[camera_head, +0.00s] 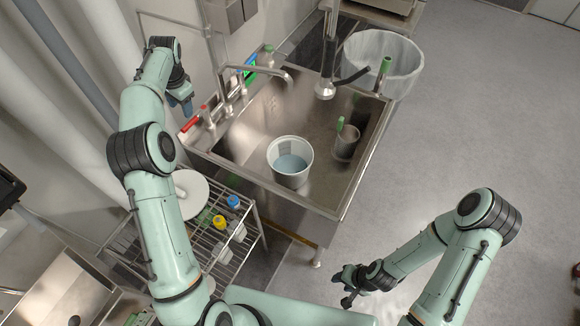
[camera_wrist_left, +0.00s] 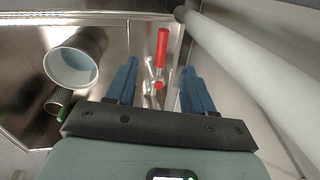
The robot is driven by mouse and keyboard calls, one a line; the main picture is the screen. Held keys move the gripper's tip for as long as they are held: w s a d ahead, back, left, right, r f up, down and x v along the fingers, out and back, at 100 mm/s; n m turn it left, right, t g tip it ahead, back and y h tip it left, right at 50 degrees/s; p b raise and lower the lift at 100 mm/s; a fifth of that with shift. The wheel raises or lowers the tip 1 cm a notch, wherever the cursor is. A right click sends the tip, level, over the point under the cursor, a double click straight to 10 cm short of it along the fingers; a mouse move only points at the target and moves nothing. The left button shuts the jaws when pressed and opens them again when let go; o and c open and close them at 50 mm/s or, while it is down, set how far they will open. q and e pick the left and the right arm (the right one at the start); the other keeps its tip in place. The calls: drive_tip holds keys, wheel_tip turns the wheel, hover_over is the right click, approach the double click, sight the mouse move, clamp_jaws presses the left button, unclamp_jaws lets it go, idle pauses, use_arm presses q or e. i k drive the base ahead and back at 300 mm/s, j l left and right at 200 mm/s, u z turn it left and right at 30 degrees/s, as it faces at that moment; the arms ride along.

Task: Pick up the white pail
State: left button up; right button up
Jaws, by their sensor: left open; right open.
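The white pail (camera_head: 291,161) stands upright in the steel sink basin in the head view, with a bluish inside. In the left wrist view the pail (camera_wrist_left: 75,62) is at the upper left, outside the jaws. My left gripper (camera_head: 182,104) is open and empty at the sink's back left edge, to the left of the pail and apart from it. In the left wrist view its two blue fingers (camera_wrist_left: 158,85) stand apart, with a red-handled valve behind the gap. My right gripper (camera_head: 345,285) is at the lower right, away from the sink, open and empty.
A grey cup (camera_head: 346,141) with a green handle stands right of the pail. A red-handled valve (camera_head: 189,122) is on the back edge. A wire rack (camera_head: 222,240) stands in front.

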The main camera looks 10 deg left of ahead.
sight(290, 158)
drive_tip(key=k+l, duration=0.35)
drive_tip(key=l, duration=0.15)
drive_tip(key=k+l, duration=0.4)
drive_tip(key=l, duration=0.1)
